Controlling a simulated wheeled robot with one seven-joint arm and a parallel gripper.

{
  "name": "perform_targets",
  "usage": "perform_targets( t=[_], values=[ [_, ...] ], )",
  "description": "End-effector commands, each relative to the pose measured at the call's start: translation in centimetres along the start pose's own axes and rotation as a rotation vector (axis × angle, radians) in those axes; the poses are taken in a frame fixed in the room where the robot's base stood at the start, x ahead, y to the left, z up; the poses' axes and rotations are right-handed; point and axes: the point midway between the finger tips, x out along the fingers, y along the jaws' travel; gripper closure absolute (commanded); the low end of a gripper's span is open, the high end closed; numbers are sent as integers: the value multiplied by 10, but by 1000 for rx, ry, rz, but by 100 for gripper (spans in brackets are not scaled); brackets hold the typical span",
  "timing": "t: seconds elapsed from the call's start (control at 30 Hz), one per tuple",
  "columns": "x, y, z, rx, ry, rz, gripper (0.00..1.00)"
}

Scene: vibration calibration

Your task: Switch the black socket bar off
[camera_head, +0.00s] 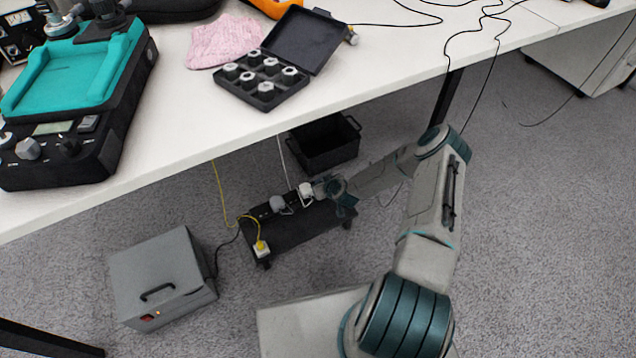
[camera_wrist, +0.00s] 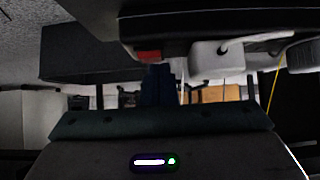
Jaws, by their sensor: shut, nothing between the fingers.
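The black socket bar (camera_head: 264,211) lies along the low black stand under the table. In the wrist view the bar (camera_wrist: 200,20) fills the top, with a red switch (camera_wrist: 148,56) on it. A white plug (camera_wrist: 210,62) and a grey plug (camera_wrist: 302,56) sit in the bar beside the switch. My gripper (camera_head: 318,188) is at the bar's right end. Its shut, empty fingers (camera_wrist: 158,72) show right at the red switch; I cannot tell whether they touch it. The switch's position is not readable, and my arm hides it in the head view.
The low black stand (camera_head: 300,229) has a yellow-cabled plug (camera_head: 261,248) at its front left. A grey box (camera_head: 160,275) stands to the left, and a black crate (camera_head: 325,146) behind. The white table (camera_head: 370,70) overhangs the bar. Carpet on the right is clear.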

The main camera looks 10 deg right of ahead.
Motion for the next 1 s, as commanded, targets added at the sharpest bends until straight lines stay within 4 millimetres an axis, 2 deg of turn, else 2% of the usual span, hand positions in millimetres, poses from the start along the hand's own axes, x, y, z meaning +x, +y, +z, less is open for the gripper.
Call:
perform_targets(
  t=[0.17, 0.6, 0.87, 1.0],
  values=[
    [0, 5, 2, 3, -2, 7, 100],
    [8, 2, -13, 0, -1, 3, 100],
    [7, 2, -14, 0, 0, 3, 100],
    [0, 2, -24, -2, 1, 3, 100]
  ],
)
